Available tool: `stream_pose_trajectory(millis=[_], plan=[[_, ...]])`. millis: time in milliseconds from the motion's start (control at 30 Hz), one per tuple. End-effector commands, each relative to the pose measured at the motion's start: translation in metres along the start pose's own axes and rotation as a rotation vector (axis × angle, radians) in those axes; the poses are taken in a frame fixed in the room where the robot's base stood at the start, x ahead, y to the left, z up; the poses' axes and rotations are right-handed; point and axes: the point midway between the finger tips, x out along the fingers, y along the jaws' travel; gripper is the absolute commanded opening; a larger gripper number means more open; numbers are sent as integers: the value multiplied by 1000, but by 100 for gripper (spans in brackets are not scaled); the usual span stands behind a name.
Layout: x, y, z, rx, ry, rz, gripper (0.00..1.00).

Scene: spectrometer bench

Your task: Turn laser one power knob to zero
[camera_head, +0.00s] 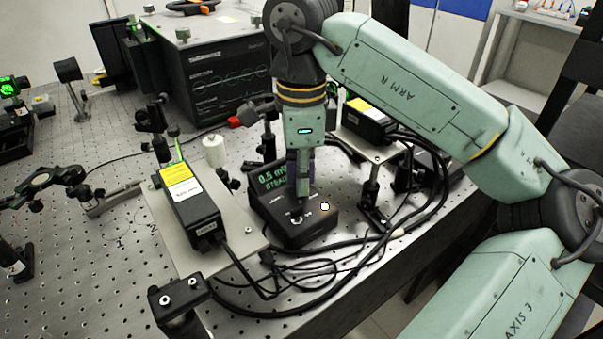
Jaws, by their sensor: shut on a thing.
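A black control box (285,231) sits on the perforated bench at the middle of the view. Its raised display (273,180) shows green text that reads about 0.5 mW, with a second line partly covered by my gripper. My gripper (299,206) points straight down over the top of the box. Its fingers are shut on the small power knob (296,217), which is mostly hidden beneath them. A white round button (325,207) shows on the box just right of the fingers.
A black laser module with yellow label (190,203) stands left on a plate; another (368,121) stands behind right. Black cables (330,283) loop in front of the box. An oscilloscope-like unit (222,72) stands behind. Optic mounts (160,135) crowd the left.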

Motion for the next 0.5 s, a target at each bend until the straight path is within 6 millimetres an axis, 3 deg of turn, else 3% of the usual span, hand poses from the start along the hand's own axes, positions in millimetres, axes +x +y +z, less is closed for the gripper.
stream_pose_trajectory(millis=[500], plan=[[0, -1, 0, -39, 0, -3, 0]])
